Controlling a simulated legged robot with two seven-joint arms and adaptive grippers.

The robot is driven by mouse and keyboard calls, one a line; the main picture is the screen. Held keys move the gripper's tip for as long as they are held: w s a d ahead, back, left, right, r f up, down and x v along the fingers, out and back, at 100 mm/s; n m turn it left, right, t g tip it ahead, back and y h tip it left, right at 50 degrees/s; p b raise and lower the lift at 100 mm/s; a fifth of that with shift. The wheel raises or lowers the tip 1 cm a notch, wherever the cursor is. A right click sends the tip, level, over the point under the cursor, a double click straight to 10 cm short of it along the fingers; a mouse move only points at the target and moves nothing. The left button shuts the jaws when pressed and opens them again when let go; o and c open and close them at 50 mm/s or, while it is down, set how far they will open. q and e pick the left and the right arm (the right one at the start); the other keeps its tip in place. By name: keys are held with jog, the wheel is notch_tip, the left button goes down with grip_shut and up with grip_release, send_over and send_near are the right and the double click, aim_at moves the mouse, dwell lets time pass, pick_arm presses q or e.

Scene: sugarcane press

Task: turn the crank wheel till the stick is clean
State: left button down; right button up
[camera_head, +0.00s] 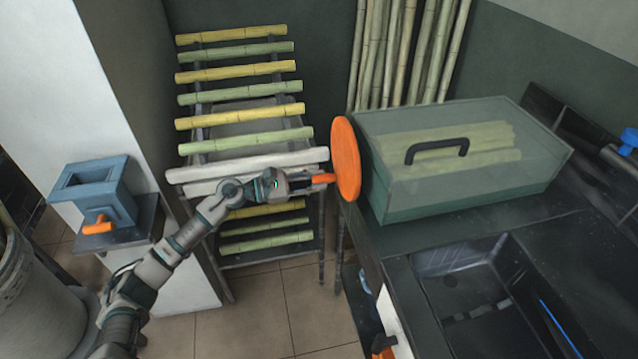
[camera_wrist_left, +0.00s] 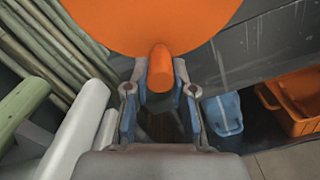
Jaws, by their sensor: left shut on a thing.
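The crank wheel (camera_head: 346,157) is an orange disc on the left side of the green box with a clear top. Its short orange handle (camera_head: 323,178) sticks out to the left. My left gripper (camera_head: 308,181) is shut on this handle. In the left wrist view, the handle (camera_wrist_left: 160,68) lies between the two fingers (camera_wrist_left: 160,98) and the wheel (camera_wrist_left: 150,22) fills the top. Several green sticks (camera_head: 450,150) show through the box's clear top. Two white, clean-looking sticks (camera_head: 250,163) lie on the rack. Which stick the task means, I cannot tell. My right gripper is not in view.
A slatted rack (camera_head: 320,215) holds several yellow and green sticks behind my left arm. Tall canes (camera_head: 410,50) lean on the back wall. A blue press-like box (camera_head: 95,190) stands left. A black sink (camera_head: 465,280) is at right.

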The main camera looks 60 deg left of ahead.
pick_arm(q)
jog(key=shift+r, duration=0.2)
jog(key=c, duration=1)
grip_release()
send_near(338, 145)
jog(key=x, duration=0.4)
jog(key=shift+w, duration=0.35)
